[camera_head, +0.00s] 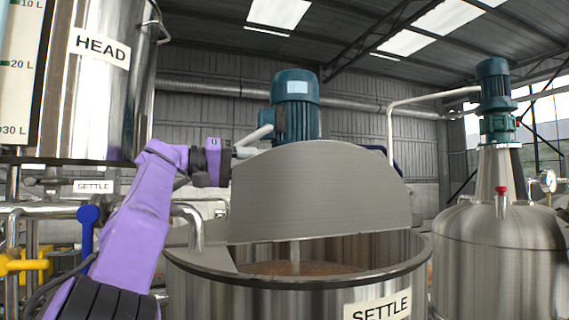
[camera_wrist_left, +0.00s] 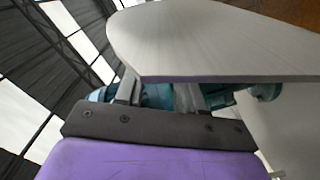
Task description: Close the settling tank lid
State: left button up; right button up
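The settling tank (camera_head: 400,292), a steel drum labelled SETTLE, stands at the centre with brown liquid inside. Its grey half-round lid (camera_head: 320,190) stands raised and steep over the open half of the rim. The lid fills the upper part of the left wrist view (camera_wrist_left: 210,40). My left gripper (camera_head: 250,143), on a purple arm, is at the upper left edge of the lid. In the left wrist view its two fingers (camera_wrist_left: 158,92) are spread apart, with their tips partly hidden behind the lid's edge. I cannot tell whether they touch it. My right gripper is not in view.
A teal motor (camera_head: 295,103) stands right behind the lid. A HEAD tank (camera_head: 110,90) hangs at the upper left above pipes and a blue-handled valve (camera_head: 88,215). A closed steel tank (camera_head: 500,250) with a gauge (camera_head: 547,180) stands at the right.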

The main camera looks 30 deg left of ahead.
aim_at(280, 164)
pick_arm(q)
jog(key=p+x, duration=0.1)
jog(key=x, duration=0.4)
jog(key=shift+w+d+r+p, duration=0.1)
jog(key=shift+d+r+p, duration=0.1)
jog(key=shift+p, duration=0.2)
jog(key=shift+w+f, duration=0.15)
jog(key=shift+w, duration=0.05)
jog(key=shift+s+d, duration=0.1)
jog(key=shift+s, duration=0.05)
grip_shut()
